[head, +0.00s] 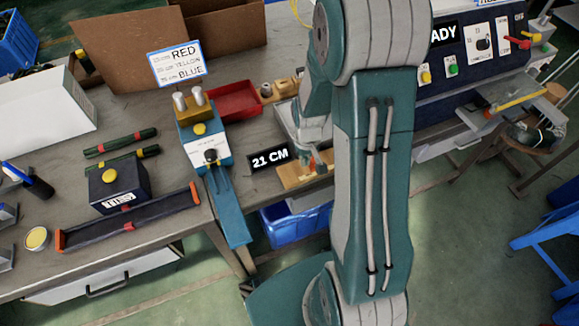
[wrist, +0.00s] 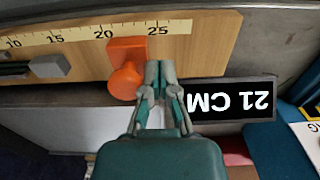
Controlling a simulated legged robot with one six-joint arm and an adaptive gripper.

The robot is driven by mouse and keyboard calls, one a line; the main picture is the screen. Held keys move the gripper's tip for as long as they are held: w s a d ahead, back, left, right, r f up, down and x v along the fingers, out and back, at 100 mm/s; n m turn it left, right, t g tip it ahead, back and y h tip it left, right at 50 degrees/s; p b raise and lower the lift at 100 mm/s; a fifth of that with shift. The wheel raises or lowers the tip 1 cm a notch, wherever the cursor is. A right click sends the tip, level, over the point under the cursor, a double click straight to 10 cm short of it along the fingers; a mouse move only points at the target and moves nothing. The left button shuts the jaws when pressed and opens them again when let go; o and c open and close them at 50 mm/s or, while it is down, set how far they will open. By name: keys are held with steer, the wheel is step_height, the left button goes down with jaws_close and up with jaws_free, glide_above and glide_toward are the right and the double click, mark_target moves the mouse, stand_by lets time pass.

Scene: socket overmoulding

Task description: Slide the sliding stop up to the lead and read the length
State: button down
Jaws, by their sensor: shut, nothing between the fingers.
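The orange sliding stop (wrist: 127,66) sits on a wooden measuring board (wrist: 205,45) in the wrist view, by the scale between about 20 and 25. My gripper (wrist: 160,68) is shut and empty, close beside the stop on its right; I cannot tell if they touch. A grey block (wrist: 49,66) with a dark lead (wrist: 14,69) lies at the left, near 15, with a gap to the stop. A black sign (wrist: 235,100) reads 21 CM, upside down here.
A blue-and-white press (head: 206,150) stands left of the sign. A red tray (head: 236,101) lies behind it. Dark green leads (head: 121,142) and a black box with a yellow button (head: 119,190) lie on the bench at left. A blue bin (head: 296,224) is below the edge.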

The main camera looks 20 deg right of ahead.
steer(key=shift+d, duration=2.9)
steer(key=shift+a, duration=0.25)
steer(key=shift+a, duration=0.5)
steer(key=shift+r, duration=3.5)
steer(key=shift+r, duration=0.1)
steer(key=s+a+r+t, duration=0.2)
steer(key=s+a+r, duration=0.4)
steer(key=r, duration=0.4)
steer(key=s+a+r+t, duration=0.3)
steer(key=s+a+r, duration=0.4)
steer(key=r, duration=0.4)
steer(key=shift+s+r+t, duration=0.2)
steer(key=shift+s+t, duration=0.1)
steer(key=shift+s, duration=0.3)
